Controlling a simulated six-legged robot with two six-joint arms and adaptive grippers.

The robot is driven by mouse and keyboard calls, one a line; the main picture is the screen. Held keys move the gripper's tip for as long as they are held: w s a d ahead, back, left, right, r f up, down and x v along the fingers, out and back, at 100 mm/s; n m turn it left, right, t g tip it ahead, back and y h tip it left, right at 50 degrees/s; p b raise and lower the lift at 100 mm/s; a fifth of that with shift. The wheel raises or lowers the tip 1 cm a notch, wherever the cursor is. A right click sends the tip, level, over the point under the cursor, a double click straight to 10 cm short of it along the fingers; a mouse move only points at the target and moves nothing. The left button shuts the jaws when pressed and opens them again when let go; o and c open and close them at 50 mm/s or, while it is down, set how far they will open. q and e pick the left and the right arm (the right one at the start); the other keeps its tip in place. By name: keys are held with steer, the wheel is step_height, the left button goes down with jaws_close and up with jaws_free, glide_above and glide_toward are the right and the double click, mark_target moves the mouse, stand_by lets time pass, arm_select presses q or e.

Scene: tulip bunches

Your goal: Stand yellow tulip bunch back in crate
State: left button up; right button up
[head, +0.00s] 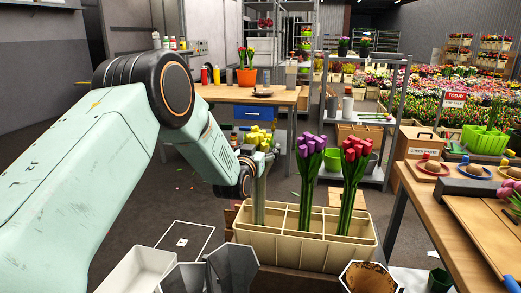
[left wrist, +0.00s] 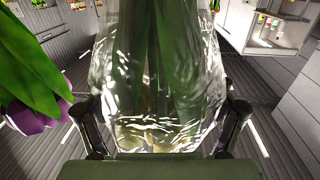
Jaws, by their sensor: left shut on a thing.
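The yellow tulip bunch (head: 259,136) is upright at the left end of the cream crate (head: 300,252) in the head view. Its stems (head: 259,200) run down into the crate's left compartment; whether they touch the floor is hidden. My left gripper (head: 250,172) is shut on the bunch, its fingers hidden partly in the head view. In the left wrist view, the fingers sit on both sides of a clear sleeve with green stems (left wrist: 160,70). A purple bunch (head: 311,150) and a red bunch (head: 354,155) stand in the middle and right of the crate. My right gripper is not in view.
A purple tulip (left wrist: 38,115) is close to the left finger side in the left wrist view. Metal buckets (head: 232,268) stand in front of the crate. A wooden table (head: 455,215) is on the right and a workbench (head: 250,95) is behind.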

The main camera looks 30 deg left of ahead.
arm_select(q)
steer(key=shift+w+a+f, duration=0.15)
steer(key=shift+w+a, duration=0.05)
steer(key=shift+w, duration=0.05)
steer(key=o, duration=1.2)
steer(key=shift+o, duration=1.2)
steer(key=shift+s+d, duration=0.15)
steer(key=shift+s, duration=0.05)
steer(key=shift+w, duration=0.15)
steer(key=s+d+p, duration=0.1)
steer(key=s+d, duration=0.1)
steer(key=s, duration=1)
steer(key=shift+a, duration=0.1)
